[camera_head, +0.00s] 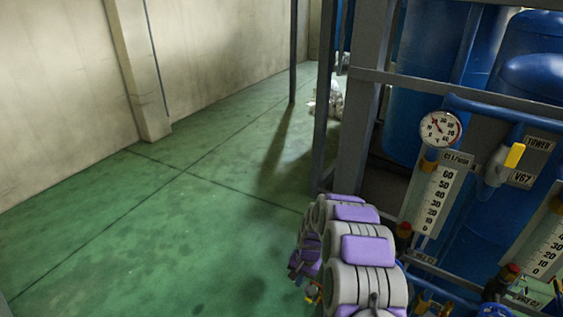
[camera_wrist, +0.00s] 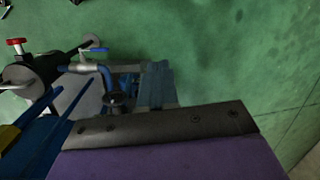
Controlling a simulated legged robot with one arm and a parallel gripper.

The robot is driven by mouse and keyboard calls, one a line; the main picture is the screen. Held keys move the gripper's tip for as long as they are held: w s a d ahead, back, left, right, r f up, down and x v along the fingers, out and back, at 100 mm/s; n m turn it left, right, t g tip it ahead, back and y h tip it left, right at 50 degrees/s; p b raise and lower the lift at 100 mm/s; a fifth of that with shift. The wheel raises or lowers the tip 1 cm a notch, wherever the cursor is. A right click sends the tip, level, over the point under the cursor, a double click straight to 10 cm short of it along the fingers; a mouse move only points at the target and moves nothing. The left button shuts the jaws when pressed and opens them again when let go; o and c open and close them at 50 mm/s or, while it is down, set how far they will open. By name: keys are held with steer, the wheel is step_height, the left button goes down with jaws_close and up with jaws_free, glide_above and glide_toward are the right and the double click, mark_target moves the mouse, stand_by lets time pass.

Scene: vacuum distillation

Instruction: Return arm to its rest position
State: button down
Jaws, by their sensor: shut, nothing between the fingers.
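My arm, with grey and purple joints, is folded at the lower middle of the head view, beside the equipment rack (camera_head: 369,125). The gripper end is not clear in that view, as the arm's own links cover it. In the wrist view, the dark bolted edge and purple body of my gripper (camera_wrist: 160,127) fill the bottom. It is shut, and no held object shows. Beyond it, in the wrist view, blue and grey pipework (camera_wrist: 108,80) and a red-knobbed valve (camera_wrist: 17,45) stand above the green floor.
The rack at right carries a round gauge (camera_head: 440,129), a flow meter (camera_head: 437,200), a yellow-handled valve (camera_head: 503,165) and blue tanks (camera_head: 425,80). The green floor (camera_head: 160,240) at left is open, up to the pale wall (camera_head: 60,100).

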steer(key=s+d+r+n, duration=0.1)
steer(key=s+r+n, duration=0.1)
steer(key=s+r, duration=0.8)
steer(key=s+d+r+n, duration=0.1)
steer(key=s+r, duration=0.6)
steer(key=r, duration=0.7)
steer(key=s+d+r, duration=0.2)
steer(key=s, duration=0.6)
steer(key=s+d+r+n+h, duration=0.1)
steer(key=s+d+r, duration=0.1)
steer(key=s, duration=0.6)
steer(key=s+d+r+g, duration=0.1)
steer(key=s+d+r, duration=0.1)
steer(key=s, duration=0.6)
steer(key=shift+s+r+h, duration=0.2)
steer(key=shift+r+h, duration=0.2)
steer(key=shift+r, duration=0.4)
steer(key=shift+d, duration=0.1)
